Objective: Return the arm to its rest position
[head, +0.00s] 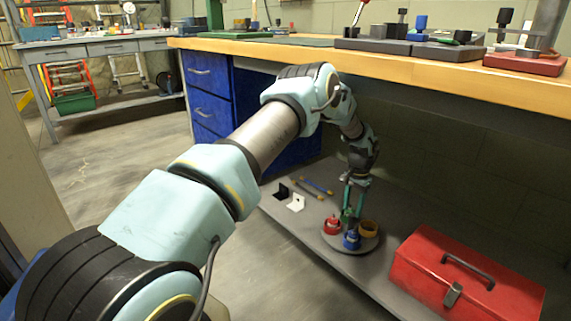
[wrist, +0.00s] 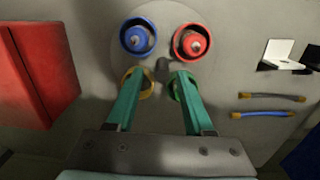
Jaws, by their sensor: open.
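My arm reaches from the lower left of the head view under the workbench. My gripper (head: 351,202) points down over a round grey tray (head: 338,252) on the lower shelf. In the wrist view its two teal fingers (wrist: 157,82) are spread, with nothing held between them. A blue cup (wrist: 138,38) and a red cup (wrist: 191,42) stand beyond the fingertips. A yellow cup (wrist: 149,84) and a green cup (wrist: 174,88) are partly hidden behind the fingers. I cannot tell whether the fingers touch them.
A red toolbox (head: 465,277) stands right of the tray. Black and white brackets (head: 296,202) and two thin rods (head: 316,186) lie to its left. The wooden bench top (head: 400,62) overhangs the arm, and blue drawers (head: 209,100) stand behind it. Open floor (head: 120,170) lies left.

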